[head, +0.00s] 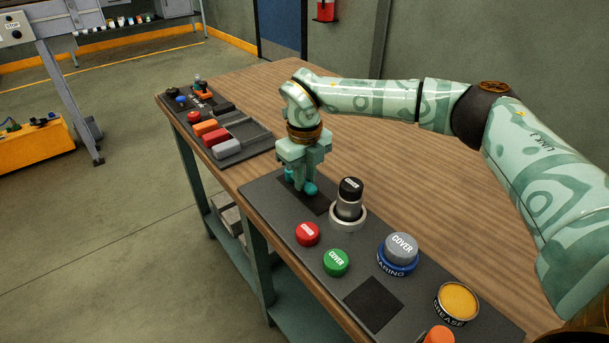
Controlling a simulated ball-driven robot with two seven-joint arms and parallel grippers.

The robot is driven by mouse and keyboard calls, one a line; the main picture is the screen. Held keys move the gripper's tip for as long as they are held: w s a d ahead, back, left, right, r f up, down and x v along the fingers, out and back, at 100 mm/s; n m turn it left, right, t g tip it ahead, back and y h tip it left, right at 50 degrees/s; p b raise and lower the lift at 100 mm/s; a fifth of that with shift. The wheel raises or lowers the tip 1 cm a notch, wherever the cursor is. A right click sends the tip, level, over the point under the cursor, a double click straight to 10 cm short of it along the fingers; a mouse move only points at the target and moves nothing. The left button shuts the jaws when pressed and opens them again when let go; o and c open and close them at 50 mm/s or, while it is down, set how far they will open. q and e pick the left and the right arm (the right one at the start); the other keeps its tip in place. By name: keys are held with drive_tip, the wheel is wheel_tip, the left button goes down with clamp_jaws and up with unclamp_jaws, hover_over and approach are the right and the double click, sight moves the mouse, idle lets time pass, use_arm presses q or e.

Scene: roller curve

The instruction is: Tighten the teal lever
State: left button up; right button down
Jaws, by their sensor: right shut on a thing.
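My right gripper (303,172) points down over the dark panel on the near part of the bench. It is shut on the teal lever (310,188), whose rounded teal end shows between and below the fingers. The rest of the lever is hidden by the gripper. The lever is over a black rectangular patch of the panel (257,188). My right arm reaches in from the right. My left gripper is not in view.
Close to the gripper stands a black-topped knob (350,190) in a silver ring. Red (307,234) and green (336,262) buttons, a grey cover (401,246) and an orange grease pot (457,302) lie nearer. A tray with coloured blocks (220,138) is at the far left; the wooden bench right of it is clear.

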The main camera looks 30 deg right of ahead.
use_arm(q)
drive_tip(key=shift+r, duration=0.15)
